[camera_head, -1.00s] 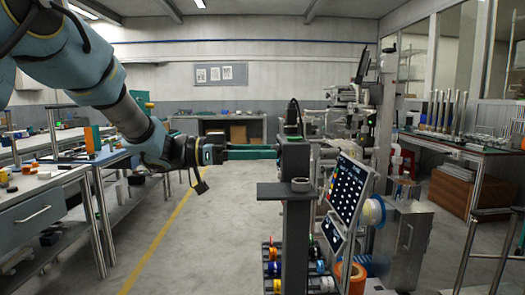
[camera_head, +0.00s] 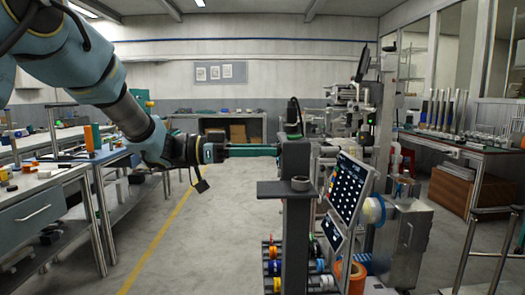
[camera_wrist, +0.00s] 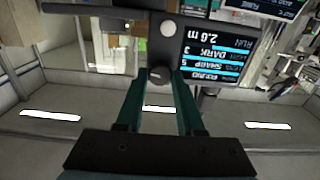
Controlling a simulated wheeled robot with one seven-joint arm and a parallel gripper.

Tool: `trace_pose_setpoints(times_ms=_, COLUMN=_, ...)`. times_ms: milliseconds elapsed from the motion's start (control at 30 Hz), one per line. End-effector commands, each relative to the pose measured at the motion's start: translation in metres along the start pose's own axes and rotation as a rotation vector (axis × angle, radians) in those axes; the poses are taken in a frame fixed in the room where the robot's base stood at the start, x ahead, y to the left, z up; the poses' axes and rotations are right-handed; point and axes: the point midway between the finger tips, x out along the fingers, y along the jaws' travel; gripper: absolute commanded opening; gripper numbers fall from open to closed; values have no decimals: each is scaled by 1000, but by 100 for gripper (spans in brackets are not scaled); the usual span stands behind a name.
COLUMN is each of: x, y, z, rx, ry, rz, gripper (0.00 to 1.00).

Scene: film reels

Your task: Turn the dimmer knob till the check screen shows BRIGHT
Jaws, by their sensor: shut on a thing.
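The dimmer knob (camera_wrist: 160,73) is a small dark round knob on a dark panel, seen end-on in the wrist view. My gripper (camera_wrist: 160,80) has its two green fingers on either side of the knob and is shut on it. The check screen (camera_wrist: 215,53) is beside the knob in the wrist view, tilted and upside down. It shows DARK, along with SHARP, ROUND, RUN and 2.6 m. In the head view my gripper (camera_head: 277,151) reaches right to the dark upright post (camera_head: 295,165); the knob is hidden there.
A tilted panel of lit dots (camera_head: 350,188) stands right of the post. A workbench (camera_head: 50,195) is at left. The floor between is clear.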

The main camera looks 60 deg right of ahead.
Motion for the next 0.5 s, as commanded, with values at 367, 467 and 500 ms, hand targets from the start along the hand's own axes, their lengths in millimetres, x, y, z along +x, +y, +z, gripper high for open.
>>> trace_pose_setpoints(times_ms=367, x=0, y=0, z=2, rx=51, ry=0, rz=-1, gripper=0)
trace_pose_setpoints(times_ms=467, x=0, y=0, z=3, rx=101, ry=0, rz=0, gripper=0)
trace_pose_setpoints(times_ms=500, x=0, y=0, z=3, rx=126, ry=0, rz=0, gripper=0)
